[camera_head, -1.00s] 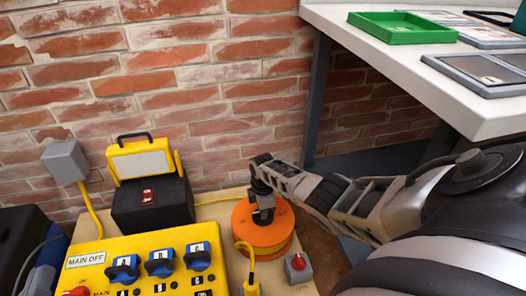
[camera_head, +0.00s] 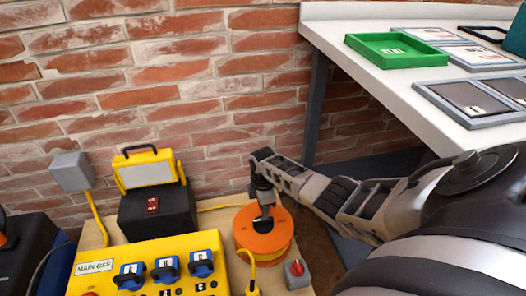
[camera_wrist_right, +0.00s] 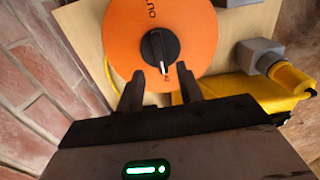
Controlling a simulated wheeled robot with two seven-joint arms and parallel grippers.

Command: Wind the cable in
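An orange cable reel (camera_head: 277,243) stands on a light wooden board, with yellow cable on it. In the right wrist view its orange face (camera_wrist_right: 120,35) carries printed letters, partly "OUT", and a black knob (camera_wrist_right: 160,50) with a pale pointer mark. My right gripper (camera_head: 264,220) reaches down over the reel from the right. In the wrist view its two fingers (camera_wrist_right: 161,88) are apart, just short of the knob, with a gap between them. Whether they touch the knob, I cannot tell. Yellow cable (camera_head: 222,206) runs left behind the reel. My left gripper is not seen.
A yellow panel (camera_head: 135,262) with blue switches is left of the reel. Behind it stands a black-based yellow lamp (camera_head: 150,172). A grey box with a red button (camera_head: 297,272) sits right of the reel. A white table (camera_head: 420,100) with a green tray (camera_head: 397,52) is at right.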

